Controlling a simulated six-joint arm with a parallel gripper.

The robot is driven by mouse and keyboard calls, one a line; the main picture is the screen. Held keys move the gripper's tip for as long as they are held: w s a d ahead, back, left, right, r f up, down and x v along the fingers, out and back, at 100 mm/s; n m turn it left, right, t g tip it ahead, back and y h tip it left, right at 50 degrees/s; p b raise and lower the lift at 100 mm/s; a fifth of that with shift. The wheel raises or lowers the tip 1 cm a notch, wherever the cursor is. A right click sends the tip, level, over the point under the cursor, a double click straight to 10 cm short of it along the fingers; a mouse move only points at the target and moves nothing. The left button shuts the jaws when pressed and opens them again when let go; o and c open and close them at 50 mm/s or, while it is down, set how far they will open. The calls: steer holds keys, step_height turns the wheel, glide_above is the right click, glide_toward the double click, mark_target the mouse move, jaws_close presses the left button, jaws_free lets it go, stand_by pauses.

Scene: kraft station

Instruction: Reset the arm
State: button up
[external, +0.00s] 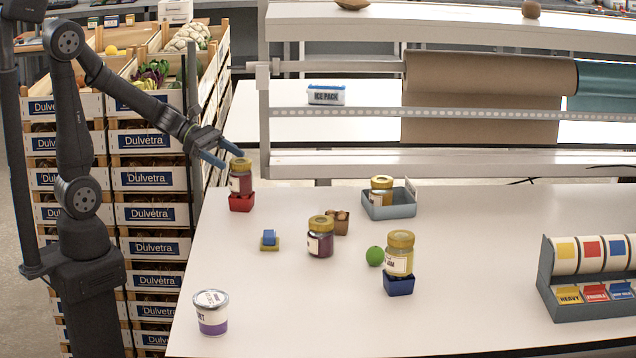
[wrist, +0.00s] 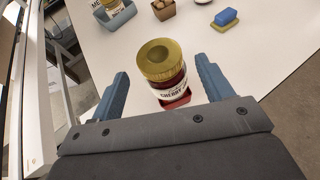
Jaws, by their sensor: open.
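My gripper (external: 224,156) is open, its two blue fingers apart, at the left back edge of the table, close to a cherry jam jar (external: 240,178) with a gold lid. The jar stands upright on a small red block-like holder (external: 242,202). In the wrist view the jar (wrist: 164,72) appears ahead of and between the open fingers of my gripper (wrist: 161,85). I cannot tell whether the fingers touch it. Nothing is held.
The table (external: 270,300) also bears a jar on a blue holder (external: 398,285), a dark jar (external: 320,238), a jar in a grey bin (external: 389,206), a green ball (external: 375,256), a sponge (external: 269,240), a white tub (external: 211,312) and a label dispenser (external: 592,280). Crates (external: 150,180) stand left.

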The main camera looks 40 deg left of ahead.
mark_target(244, 163)
steer(key=v, duration=0.5)
steer(key=x, duration=1.1)
steer(key=shift+d+f, duration=0.3)
steer(key=r, duration=0.4)
steer(key=shift+s+r, duration=0.2)
steer(key=shift+r, duration=0.2)
steer(key=s+d+r, duration=0.4)
steer(key=s+r, duration=0.2)
steer(key=s, duration=0.4)
steer(key=s+d+f, duration=0.1)
steer(key=d+f, duration=0.3)
steer(key=d, duration=0.8)
steer(key=shift+f, duration=0.35)
